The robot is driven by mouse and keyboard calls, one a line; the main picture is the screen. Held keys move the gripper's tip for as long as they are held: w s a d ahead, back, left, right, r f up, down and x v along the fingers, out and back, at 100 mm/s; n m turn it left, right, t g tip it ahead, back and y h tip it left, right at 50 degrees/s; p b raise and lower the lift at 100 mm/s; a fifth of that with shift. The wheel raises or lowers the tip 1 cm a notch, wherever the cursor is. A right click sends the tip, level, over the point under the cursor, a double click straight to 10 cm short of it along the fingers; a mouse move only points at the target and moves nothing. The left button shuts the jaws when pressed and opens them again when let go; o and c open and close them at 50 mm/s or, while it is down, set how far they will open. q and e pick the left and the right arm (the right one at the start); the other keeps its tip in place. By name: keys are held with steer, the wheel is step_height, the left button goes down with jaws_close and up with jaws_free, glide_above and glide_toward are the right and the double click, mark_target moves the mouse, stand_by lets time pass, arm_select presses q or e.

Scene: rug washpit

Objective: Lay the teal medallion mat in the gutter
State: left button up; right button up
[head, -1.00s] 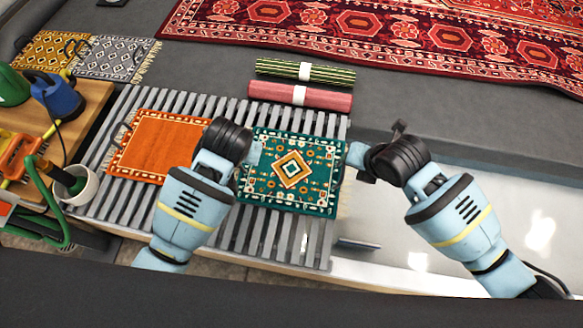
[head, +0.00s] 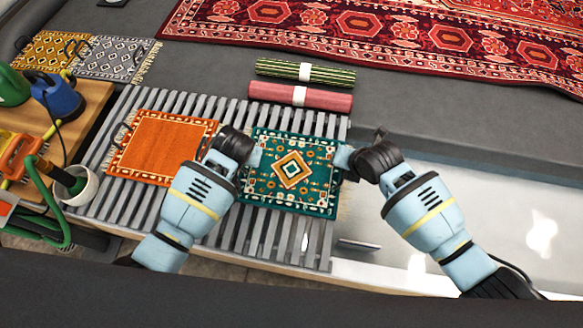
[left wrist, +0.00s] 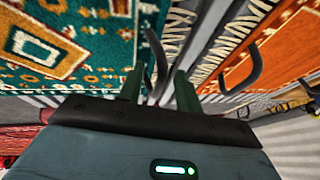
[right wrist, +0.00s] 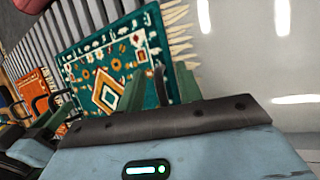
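The teal medallion mat (head: 291,168) lies flat on the slatted rack, with an orange and cream diamond in its middle. My left gripper (head: 257,155) is at its left edge. In the left wrist view, the left fingers (left wrist: 158,88) stand apart with a dark loop handle (left wrist: 153,62) between them. My right gripper (head: 345,157) is at the mat's right edge. In the right wrist view, its fingers (right wrist: 160,88) are also apart, with a dark handle partly hidden between them. The pale, shiny gutter (head: 470,205) lies right of the rack.
An orange mat (head: 160,147) lies left on the slatted rack (head: 225,215). Rolled green (head: 335,75) and pink (head: 270,92) rugs lie behind. A wooden table (head: 90,105) with tools and a white pot (head: 80,188) stands left. A large red rug (head: 400,30) lies at the back.

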arm_select(q)
jaws_close()
arm_select(e)
jaws_close()
arm_select(q)
steer(key=shift+r, duration=0.1)
arm_select(e)
steer(key=shift+r, duration=0.15)
